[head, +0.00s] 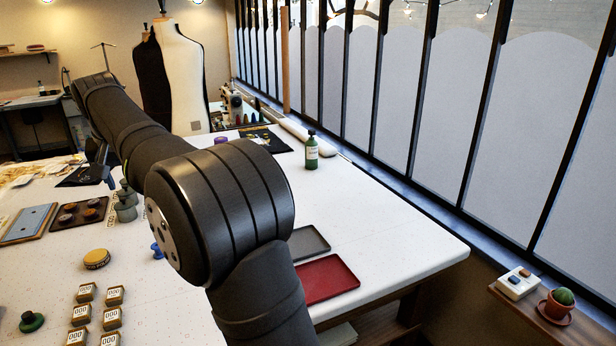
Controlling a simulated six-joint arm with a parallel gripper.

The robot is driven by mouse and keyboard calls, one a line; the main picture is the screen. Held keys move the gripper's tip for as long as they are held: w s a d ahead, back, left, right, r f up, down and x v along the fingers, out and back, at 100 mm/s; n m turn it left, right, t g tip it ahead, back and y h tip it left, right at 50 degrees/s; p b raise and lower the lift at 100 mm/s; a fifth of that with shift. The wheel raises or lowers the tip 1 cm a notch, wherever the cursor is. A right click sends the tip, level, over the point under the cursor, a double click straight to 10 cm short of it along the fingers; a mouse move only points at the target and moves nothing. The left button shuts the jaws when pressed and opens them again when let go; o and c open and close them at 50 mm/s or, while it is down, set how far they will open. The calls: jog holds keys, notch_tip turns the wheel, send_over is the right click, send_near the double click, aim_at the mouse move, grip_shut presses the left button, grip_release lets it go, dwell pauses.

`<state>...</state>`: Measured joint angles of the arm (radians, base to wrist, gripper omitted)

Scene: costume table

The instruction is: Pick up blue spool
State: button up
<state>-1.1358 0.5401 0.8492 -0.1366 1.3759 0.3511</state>
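A small blue object (157,250), seemingly the blue spool, stands on the white table just left of my large elbow joint, which may hide part of it. My forearm reaches from there to the upper left. A dark shape at its far end, seemingly my gripper (100,165), is low over the table's far left part. A small blue patch (110,182) shows right under it; I cannot tell what it is. The fingers are too small and dark to read.
Grey-green weights (125,205), a tray of dark round pieces (82,212), a yellow tin (97,259) and several labelled small boxes (111,318) stand left of my arm. A green bottle (311,152) and a red tray (327,278) are right of it.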

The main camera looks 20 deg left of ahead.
jog(key=w+a+f+n, duration=0.2)
jog(key=w+f, duration=0.1)
jog(key=f, duration=0.5)
jog(key=w+a+f+n+g, duration=0.1)
jog(key=w+a+f+n, duration=0.1)
jog(key=f, duration=0.6)
jog(key=w+a+f+n+g+y, duration=0.1)
jog(key=w+a+f+n, duration=0.1)
jog(key=f, duration=0.6)
jog(key=shift+w+a+n, duration=0.2)
jog(key=shift+w+n, duration=0.05)
jog(key=shift+w, duration=0.35)
jog(key=shift+w+a+n, duration=0.2)
jog(key=shift+w+n, duration=0.05)
jog(key=shift+w, duration=0.3)
jog(key=shift+s+a+x, duration=0.15)
jog(key=shift+x, duration=1.35)
jog(key=shift+s+a+x, duration=0.1)
jog(key=shift+s+x, duration=0.05)
jog(key=shift+x, duration=1.4)
jog(key=shift+r, duration=0.15)
jog(key=c, duration=1.1)
